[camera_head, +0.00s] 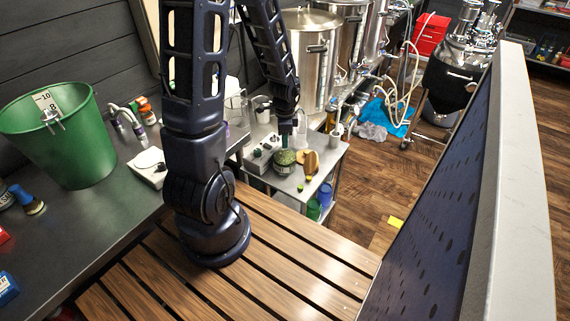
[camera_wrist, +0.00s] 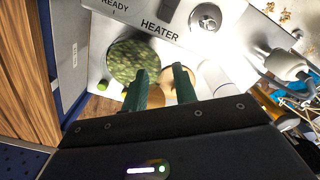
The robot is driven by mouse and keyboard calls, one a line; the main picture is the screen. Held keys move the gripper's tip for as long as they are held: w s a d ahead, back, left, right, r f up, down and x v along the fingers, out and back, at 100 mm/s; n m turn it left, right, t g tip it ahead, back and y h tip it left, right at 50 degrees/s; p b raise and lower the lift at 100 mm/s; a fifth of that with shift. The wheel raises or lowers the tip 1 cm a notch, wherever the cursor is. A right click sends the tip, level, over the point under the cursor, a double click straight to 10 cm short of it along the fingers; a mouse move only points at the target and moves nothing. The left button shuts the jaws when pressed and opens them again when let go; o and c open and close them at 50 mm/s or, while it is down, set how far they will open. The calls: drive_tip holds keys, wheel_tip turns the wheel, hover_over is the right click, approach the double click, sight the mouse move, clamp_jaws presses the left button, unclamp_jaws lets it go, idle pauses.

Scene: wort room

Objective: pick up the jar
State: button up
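The jar (camera_head: 284,163), round and filled with something green, stands on the small metal table (camera_head: 318,190) beside the heater box. In the wrist view the jar (camera_wrist: 133,62) shows from above, mostly beyond and to the left of the fingers. My gripper (camera_head: 284,141) points down over the jar in the head view. In the wrist view its two green fingers (camera_wrist: 162,84) are apart, with nothing held between them. The left finger hides part of the jar's near side. I cannot tell whether it touches the jar.
The heater control box (camera_head: 262,153) is left of the jar. A round wooden object (camera_head: 311,162) stands close to its right. Steel kettles (camera_head: 312,60) are behind. A green bucket (camera_head: 62,135) is at the left. A perforated panel (camera_head: 440,200) bounds the right.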

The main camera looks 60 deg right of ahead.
drive_tip(key=shift+f, duration=2.75)
clamp_jaws()
